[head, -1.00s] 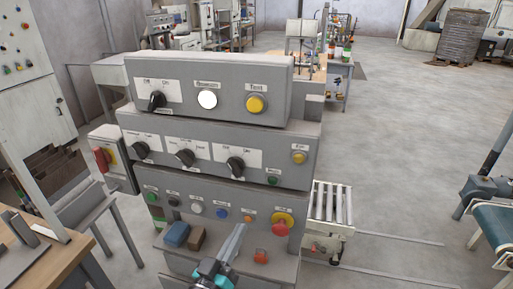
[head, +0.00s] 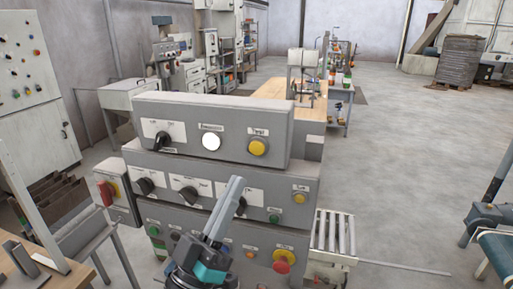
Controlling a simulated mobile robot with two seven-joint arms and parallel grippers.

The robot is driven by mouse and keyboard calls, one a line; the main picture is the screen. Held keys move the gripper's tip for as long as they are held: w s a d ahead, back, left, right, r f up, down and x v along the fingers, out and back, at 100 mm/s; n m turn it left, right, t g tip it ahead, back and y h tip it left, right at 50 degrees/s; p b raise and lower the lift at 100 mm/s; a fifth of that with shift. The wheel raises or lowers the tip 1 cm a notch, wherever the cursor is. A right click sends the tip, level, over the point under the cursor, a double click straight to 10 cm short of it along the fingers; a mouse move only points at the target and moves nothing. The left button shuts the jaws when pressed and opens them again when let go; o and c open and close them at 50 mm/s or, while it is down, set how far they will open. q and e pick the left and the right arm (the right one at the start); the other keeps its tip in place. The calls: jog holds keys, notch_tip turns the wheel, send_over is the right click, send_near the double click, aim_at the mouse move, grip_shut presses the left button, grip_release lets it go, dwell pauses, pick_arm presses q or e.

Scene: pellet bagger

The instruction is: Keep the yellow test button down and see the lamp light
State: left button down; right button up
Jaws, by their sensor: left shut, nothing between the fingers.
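The yellow test button (head: 258,147) is on the right of the top panel box (head: 185,105), under a small label. The round lamp (head: 211,142) is left of it and looks bright white; I cannot tell whether it is lit. My left gripper (head: 237,184) is shut and empty, its grey fingers pointing up in front of the middle panel. Its tips show below and left of the test button, apart from it. My right gripper is out of view.
A second yellow button (head: 299,197) and black rotary knobs (head: 189,194) are on the middle panel. A red mushroom button (head: 283,261) on a yellow base is on the lower panel. A red switch (head: 105,193) is at the left side. A roller conveyor (head: 335,233) stands at right.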

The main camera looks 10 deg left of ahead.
pick_arm(q)
jog(key=shift+w, duration=0.1)
jog(key=b, duration=0.2)
send_near(260, 143)
notch_tip(260, 143, up, 4)
jog(key=w+d, duration=0.1)
jog(key=shift+w+d, duration=0.25)
jog(key=shift+w, duration=0.6)
jog(key=shift+r, duration=0.1)
dwell(1.2)
jog(key=shift+w, duration=0.4)
jog(key=shift+w, duration=0.45)
dwell(2.5)
jog(key=shift+s, duration=0.85)
jog(key=shift+s+p, duration=0.1)
jog(key=shift+p, duration=0.2)
